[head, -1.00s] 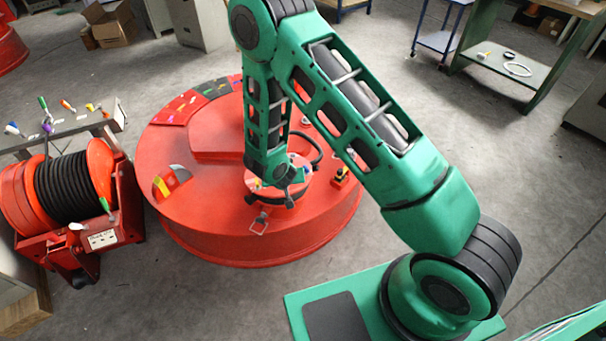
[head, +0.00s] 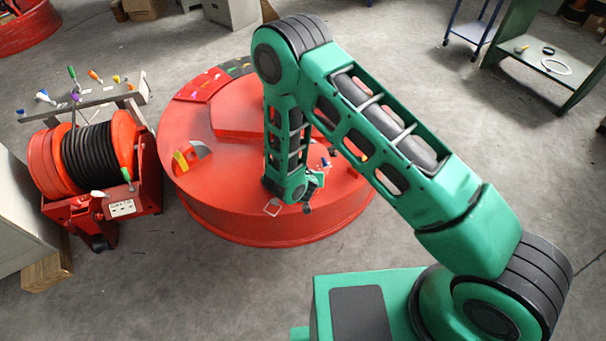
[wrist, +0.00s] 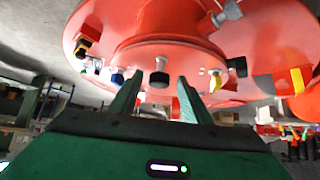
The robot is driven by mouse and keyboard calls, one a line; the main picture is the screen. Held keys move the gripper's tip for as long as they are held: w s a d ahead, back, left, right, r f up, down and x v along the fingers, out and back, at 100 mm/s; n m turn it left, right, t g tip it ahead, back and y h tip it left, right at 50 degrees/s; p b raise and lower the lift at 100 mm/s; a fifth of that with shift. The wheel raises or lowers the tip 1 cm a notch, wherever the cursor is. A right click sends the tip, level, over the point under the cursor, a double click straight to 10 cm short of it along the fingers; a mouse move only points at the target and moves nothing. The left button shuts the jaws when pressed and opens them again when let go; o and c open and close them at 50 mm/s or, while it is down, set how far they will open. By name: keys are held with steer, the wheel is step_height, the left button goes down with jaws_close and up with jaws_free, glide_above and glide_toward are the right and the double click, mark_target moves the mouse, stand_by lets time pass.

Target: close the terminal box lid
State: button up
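The big round red lifting magnet (head: 225,205) lies on the floor, and my arm reaches down over its top. In the head view my forearm covers the middle of the magnet, so the terminal box and its lid cannot be made out there. In the wrist view a round red flanged housing (wrist: 165,50), probably the terminal box, is close ahead, with several small knobs or bolts around its rim. A dark knob (wrist: 160,78) shows between my fingers. My gripper (wrist: 160,82) is open, its two green fingers apart; I cannot tell whether they touch anything.
A red cable reel (head: 92,155) with black cable stands left of the magnet. A grey rail (head: 85,102) with coloured-handled tools is behind it. A green bench (head: 535,65) and a blue trolley (head: 470,40) stand at the back right.

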steer(key=v, duration=1)
steer(key=shift+s+r, duration=0.15)
steer(key=shift+r, duration=0.1)
